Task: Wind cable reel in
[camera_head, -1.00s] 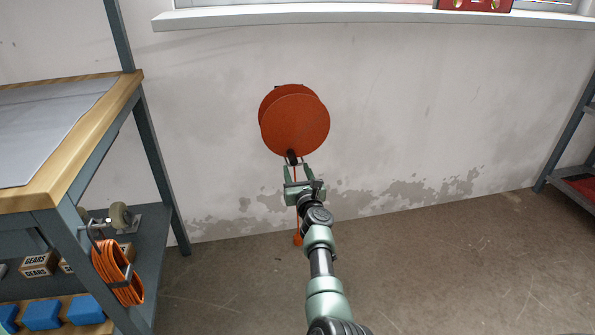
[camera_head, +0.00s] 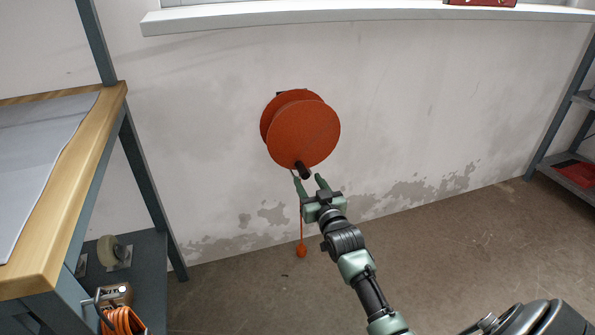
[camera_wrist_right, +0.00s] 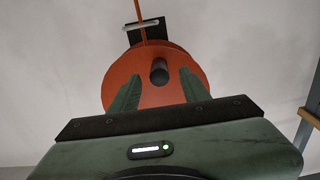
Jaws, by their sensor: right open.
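The orange cable reel (camera_head: 303,132) is mounted on the wall, with two round discs. A dark crank handle (camera_head: 303,170) sticks out from the lower part of its front disc. An orange cable (camera_head: 300,215) hangs below the reel and ends in an orange weight (camera_head: 301,251) near the floor. My right gripper (camera_head: 309,181) is open just below the handle. In the right wrist view the handle (camera_wrist_right: 159,71) shows between the open fingers, beyond their tips or level with them; I cannot tell if they touch it. My left gripper is not in view.
A workbench (camera_head: 112,97) with a wooden top stands at the left, with an orange cable coil (camera_head: 122,320) on its lower shelf. A window sill (camera_head: 370,16) runs above the reel. A shelf rack (camera_head: 566,165) stands at the right. The floor between is clear.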

